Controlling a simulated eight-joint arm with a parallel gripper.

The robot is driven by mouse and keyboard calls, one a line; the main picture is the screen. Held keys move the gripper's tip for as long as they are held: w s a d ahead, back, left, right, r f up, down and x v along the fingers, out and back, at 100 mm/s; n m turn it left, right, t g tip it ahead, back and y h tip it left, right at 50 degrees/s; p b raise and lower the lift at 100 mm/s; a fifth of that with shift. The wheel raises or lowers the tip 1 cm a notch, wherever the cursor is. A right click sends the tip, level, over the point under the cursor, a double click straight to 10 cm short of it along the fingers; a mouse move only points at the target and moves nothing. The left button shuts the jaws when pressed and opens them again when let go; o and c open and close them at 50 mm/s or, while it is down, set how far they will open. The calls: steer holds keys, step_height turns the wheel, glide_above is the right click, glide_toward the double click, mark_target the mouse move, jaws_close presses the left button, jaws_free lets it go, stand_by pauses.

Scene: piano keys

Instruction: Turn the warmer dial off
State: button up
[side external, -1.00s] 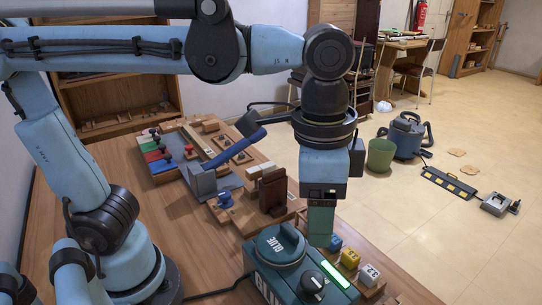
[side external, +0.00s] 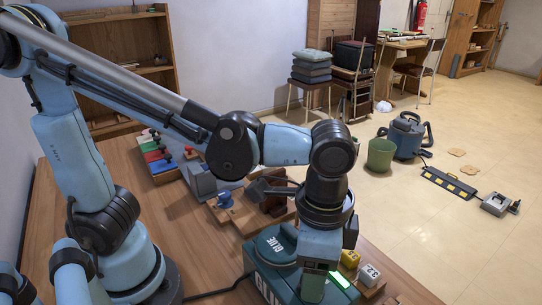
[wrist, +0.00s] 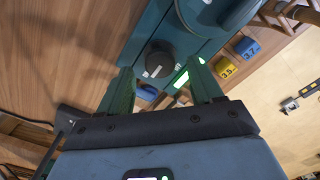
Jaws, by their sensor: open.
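The glue warmer (side external: 255,272) is a teal box on the workbench with a round lid marked GLUE and a lit green strip (side external: 340,280). Its dark dial (wrist: 159,58), with a pale mark, shows in the wrist view on the warmer's face, just ahead of my fingertips. My gripper (wrist: 160,82) is open, its two green fingers apart with nothing between them. The dial appears between and slightly beyond the fingers; I cannot tell contact. In the side external view my gripper (side external: 312,285) is low over the warmer's front and hides the dial.
Yellow (wrist: 225,67) and blue (wrist: 247,47) numbered blocks sit beside the warmer. Behind it on the bench are wooden pieces and a blue knob (side external: 225,199). A dark cord runs along the bench.

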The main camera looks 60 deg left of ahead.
steer(key=shift+f, duration=0.9)
steer(key=c, duration=1.1)
steer(key=shift+o, duration=0.2)
